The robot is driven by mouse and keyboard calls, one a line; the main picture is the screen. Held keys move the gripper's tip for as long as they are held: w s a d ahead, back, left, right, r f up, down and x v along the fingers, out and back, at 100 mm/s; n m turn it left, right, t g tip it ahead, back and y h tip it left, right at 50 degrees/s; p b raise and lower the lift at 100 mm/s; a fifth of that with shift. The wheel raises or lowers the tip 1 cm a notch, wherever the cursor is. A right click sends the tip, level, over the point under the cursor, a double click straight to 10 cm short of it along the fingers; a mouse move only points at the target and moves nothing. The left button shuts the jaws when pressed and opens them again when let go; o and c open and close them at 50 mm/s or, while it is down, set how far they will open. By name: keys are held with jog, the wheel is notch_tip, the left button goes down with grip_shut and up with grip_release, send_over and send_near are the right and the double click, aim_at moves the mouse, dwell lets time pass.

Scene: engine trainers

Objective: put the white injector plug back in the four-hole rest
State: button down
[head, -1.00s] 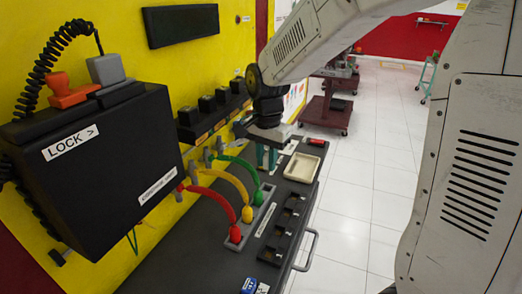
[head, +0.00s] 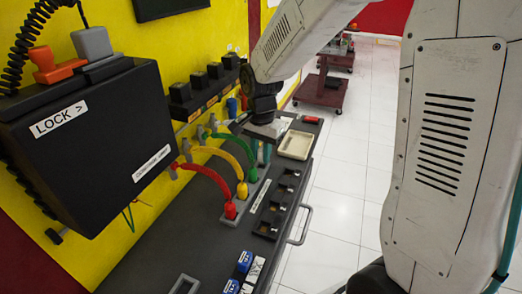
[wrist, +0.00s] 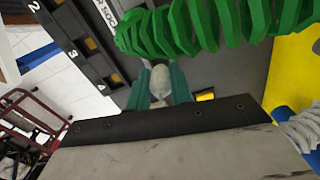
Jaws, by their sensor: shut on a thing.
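My gripper (head: 262,152) is low over the far end of the bench, its teal fingers partly hidden behind the green cable in the head view. In the wrist view my gripper (wrist: 160,88) is shut on the white injector plug (wrist: 160,80), a pale grey-white body between the fingers. The grey four-hole rest (head: 241,207) lies on the bench. A red plug (head: 230,210), yellow plug (head: 242,189) and green plug (head: 252,174) stand in it. Its far end is by my gripper; I cannot tell whether the white plug touches it.
The green cable (wrist: 190,28) arches close over my fingers. A black numbered slot strip (head: 267,222) lies right of the rest, with a cream tray (head: 296,145) beyond. A black LOCK box (head: 90,140) hangs at left. Blue-and-white boxes (head: 240,268) lie on the near bench.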

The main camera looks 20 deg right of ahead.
jog(key=shift+f, duration=0.85)
dwell(0.9)
jog(key=c, duration=1.5)
grip_release()
jog(key=shift+r, duration=2.75)
jog(key=shift+r, duration=0.95)
jog(key=o, duration=0.6)
